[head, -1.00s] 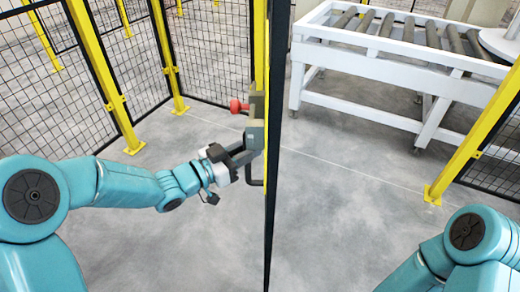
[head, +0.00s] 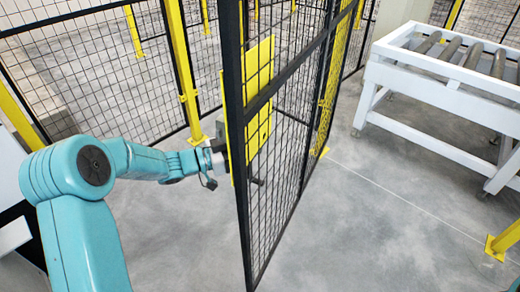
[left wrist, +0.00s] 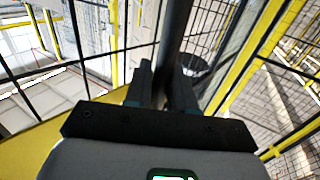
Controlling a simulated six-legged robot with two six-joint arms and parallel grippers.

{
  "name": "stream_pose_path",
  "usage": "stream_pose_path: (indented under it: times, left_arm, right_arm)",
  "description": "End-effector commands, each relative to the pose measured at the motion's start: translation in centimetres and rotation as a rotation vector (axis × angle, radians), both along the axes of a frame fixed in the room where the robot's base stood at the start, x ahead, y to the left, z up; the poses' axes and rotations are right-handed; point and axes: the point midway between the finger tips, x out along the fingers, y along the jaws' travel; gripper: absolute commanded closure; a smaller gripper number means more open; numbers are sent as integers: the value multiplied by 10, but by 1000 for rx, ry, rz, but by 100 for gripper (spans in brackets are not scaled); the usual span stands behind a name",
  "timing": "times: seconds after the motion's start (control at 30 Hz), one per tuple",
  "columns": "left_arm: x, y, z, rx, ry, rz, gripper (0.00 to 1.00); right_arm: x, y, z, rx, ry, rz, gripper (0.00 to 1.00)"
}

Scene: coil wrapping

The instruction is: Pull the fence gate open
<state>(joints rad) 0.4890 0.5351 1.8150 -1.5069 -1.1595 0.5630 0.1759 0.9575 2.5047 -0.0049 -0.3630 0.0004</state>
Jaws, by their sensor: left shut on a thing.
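The fence gate (head: 285,150) is a black-framed mesh panel, seen at an angle in the middle of the head view. It stands swung out from the fence line. A yellow plate (head: 262,62) is fixed near its free edge. My left gripper (head: 222,160) is at the gate's edge beside the plate, its fingers partly hidden by the gate frame. In the left wrist view, the two dark fingers (left wrist: 163,88) are shut around a dark upright bar (left wrist: 176,35), which looks like the gate's handle. My right gripper is out of view.
A white roller conveyor (head: 440,90) stands at the right. A yellow fence post (head: 183,75) and mesh panels stand behind the gate. Another yellow post foot (head: 495,247) is at the lower right. The grey floor (head: 370,225) between gate and conveyor is clear.

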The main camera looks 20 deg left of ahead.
Motion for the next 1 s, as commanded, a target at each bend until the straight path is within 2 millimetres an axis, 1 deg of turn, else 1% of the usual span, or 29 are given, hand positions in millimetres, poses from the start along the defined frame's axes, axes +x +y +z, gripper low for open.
stream_pose_path:
  times: [0.1,0.2,0.53,0.57,0.6,0.63,0.9,1.0]
  left_arm:
    - [2,7,3,-3,-4,3,100]
    - [2,9,2,-2,-4,3,100]
    - [2,10,2,-1,-4,2,100]
    - [2,10,2,-1,-4,2,73]
    - [2,10,2,-1,-4,1,60]
    - [2,10,2,-1,-4,1,59]
    - [1,11,1,0,-1,0,59]
    - [-4,16,0,1,-1,1,59]
  right_arm:
    - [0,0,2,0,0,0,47]
    - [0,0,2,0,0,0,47]
    - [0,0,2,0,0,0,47]
    - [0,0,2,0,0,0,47]
    - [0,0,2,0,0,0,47]
    - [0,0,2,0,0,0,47]
    - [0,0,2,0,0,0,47]
    - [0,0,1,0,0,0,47]
